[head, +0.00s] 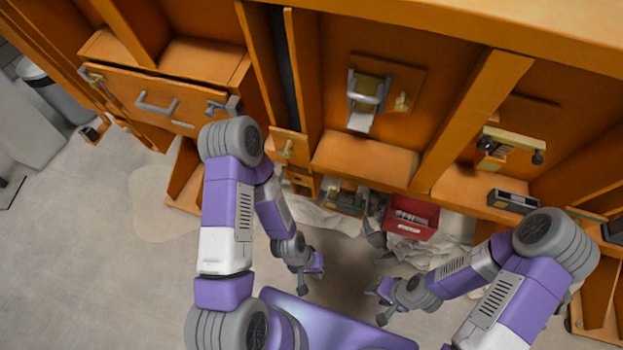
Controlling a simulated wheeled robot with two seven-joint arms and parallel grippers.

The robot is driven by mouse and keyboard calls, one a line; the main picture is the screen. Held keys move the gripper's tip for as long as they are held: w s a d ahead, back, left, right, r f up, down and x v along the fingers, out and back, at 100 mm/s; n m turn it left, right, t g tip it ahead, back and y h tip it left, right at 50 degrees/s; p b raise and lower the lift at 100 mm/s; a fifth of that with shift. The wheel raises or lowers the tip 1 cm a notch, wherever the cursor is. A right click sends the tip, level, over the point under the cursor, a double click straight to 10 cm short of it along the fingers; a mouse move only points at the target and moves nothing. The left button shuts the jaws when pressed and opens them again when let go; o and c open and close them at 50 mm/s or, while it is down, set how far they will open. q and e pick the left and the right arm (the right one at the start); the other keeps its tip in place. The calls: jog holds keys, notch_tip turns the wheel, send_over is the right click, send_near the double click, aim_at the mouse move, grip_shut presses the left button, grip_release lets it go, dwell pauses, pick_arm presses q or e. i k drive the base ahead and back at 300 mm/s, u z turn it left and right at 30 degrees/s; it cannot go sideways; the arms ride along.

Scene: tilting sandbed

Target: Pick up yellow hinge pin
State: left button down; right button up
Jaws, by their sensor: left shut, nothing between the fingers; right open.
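I cannot make out a yellow hinge pin for certain at this size. Small brass-yellow pieces show on the orange cabinet: a fitting (402,102) beside the metal handle, a latch (288,150) on the middle post, and a yellowish bar (513,138) with dark knobs at the right. My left gripper (312,277) is shut and empty, low in front of the cabinet. My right gripper (377,302) is open and empty, a little to its right. Both are apart from the cabinet.
A red bin (411,218) with items inside sits among crumpled grey sheeting (450,235) below the cabinet. A dark tray (513,201) rests on the right ledge. A drawer (150,98) with a grey handle is at upper left. Open floor (95,255) lies left.

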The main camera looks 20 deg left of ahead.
aim_at(333, 196)
jog(key=u, duration=1.7)
jog(key=k, duration=0.9)
jog(key=z, duration=1.45)
jog(key=i, duration=1)
jog(key=z, duration=0.05)
